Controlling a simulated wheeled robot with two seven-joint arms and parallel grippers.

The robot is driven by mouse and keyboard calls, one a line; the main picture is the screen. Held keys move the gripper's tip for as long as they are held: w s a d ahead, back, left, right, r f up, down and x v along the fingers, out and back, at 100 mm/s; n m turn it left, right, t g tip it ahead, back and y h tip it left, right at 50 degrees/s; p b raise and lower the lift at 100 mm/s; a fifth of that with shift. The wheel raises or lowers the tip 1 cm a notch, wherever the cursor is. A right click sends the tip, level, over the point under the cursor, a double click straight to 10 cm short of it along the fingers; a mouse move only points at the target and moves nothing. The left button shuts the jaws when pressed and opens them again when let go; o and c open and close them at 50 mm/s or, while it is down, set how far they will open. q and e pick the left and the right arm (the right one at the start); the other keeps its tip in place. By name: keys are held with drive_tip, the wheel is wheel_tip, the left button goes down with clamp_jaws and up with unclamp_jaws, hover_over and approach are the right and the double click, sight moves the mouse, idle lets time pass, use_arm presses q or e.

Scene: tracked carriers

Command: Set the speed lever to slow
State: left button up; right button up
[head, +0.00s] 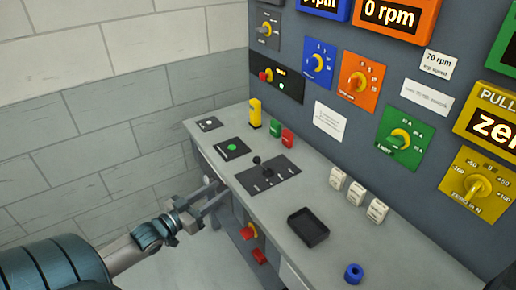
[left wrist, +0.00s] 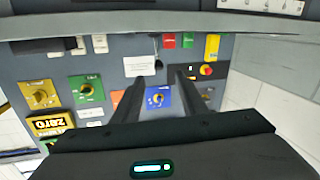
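The speed lever (head: 257,161) appears to be the short black ball-topped stick on a dark plate (head: 284,180) on the bench top. The small white marks on the plate are too small to read, and I cannot tell which setting it stands at. A dark knob that looks like the lever (left wrist: 157,45) also shows in the left wrist view, beyond the fingertips. My left gripper (head: 207,203) is in front of the bench's front edge, left of and below the lever, apart from it. In the left wrist view its two fingers (left wrist: 158,80) are apart with nothing between them. My right gripper is not in view.
The bench top (head: 325,225) carries a black tray (head: 307,227), a blue ring (head: 353,273), white blocks (head: 355,193), and yellow, green and red blocks. An upright panel with dials (head: 359,79) stands behind. Red-knobbed controls (head: 248,232) are on the bench front, near my gripper.

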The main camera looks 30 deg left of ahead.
sight(257, 165)
use_arm(q)
wheel_tip(257, 165, up, 2)
drive_tip(key=shift+r, duration=0.1)
drive_tip(key=shift+w, duration=0.1)
drive_tip(key=shift+w+d+p, duration=0.5)
drive_tip(key=shift+w+p, duration=0.2)
drive_tip(key=shift+w, duration=2.15)
drive_tip(key=shift+w+d+p, duration=0.45)
drive_tip(key=shift+w+p, duration=0.2)
drive_tip(key=shift+w, duration=2.2)
drive_tip(key=shift+w+d+p, duration=0.5)
drive_tip(key=shift+w+p, duration=0.2)
drive_tip(key=shift+w, duration=2.15)
clamp_jaws()
